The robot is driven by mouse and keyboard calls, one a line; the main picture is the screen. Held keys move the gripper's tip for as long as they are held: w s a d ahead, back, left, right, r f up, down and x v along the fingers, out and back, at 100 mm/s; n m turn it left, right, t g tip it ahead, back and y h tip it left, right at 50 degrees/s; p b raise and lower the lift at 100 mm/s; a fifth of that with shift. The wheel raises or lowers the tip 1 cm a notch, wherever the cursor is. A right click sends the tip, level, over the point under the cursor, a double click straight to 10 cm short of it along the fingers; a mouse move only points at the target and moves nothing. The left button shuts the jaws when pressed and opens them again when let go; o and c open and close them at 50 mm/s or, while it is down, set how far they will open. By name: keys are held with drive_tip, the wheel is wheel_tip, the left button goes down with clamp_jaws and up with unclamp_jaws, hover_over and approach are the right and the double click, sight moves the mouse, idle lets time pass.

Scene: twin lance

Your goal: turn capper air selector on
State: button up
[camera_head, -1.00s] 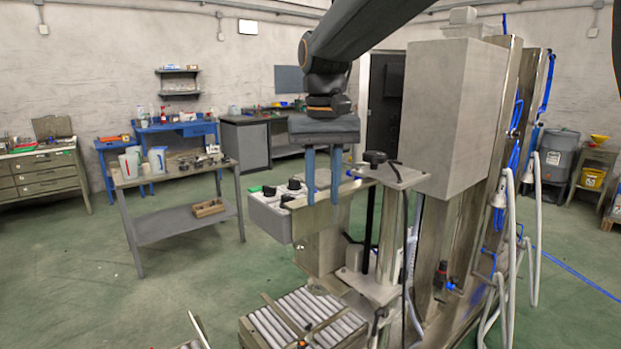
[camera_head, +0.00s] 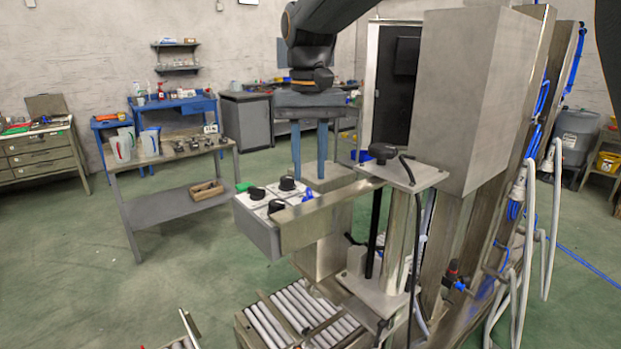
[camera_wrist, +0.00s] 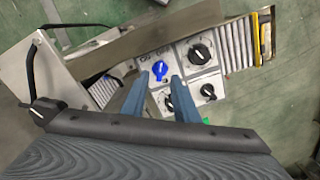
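A grey control box (camera_head: 257,228) has a light top panel with several black rotary knobs and one blue knob (camera_head: 307,196). In the wrist view the blue knob (camera_wrist: 160,70) lies at the fingertips. The black knobs (camera_wrist: 200,53) lie to its right and below.
A metal bar (camera_head: 325,205) runs along the box to a post with a black handle (camera_head: 382,152). A large grey housing (camera_head: 462,90) stands to the right. A roller conveyor (camera_head: 300,315) lies below.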

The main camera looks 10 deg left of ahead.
sight(309, 191)
drive_tip(key=shift+f+p, duration=0.4)
drive_tip(key=shift+f, duration=1.65)
clamp_jaws()
drive_tip(key=shift+n, duration=0.3)
drive_tip(key=n+p, duration=0.2)
drive_tip(key=n, duration=0.3)
drive_tip(key=shift+r+n, duration=0.1)
drive_tip(key=shift+n, duration=0.2)
drive_tip(key=n+p, duration=0.1)
drive_tip(key=n, duration=0.4)
drive_tip(key=shift+n, duration=0.3)
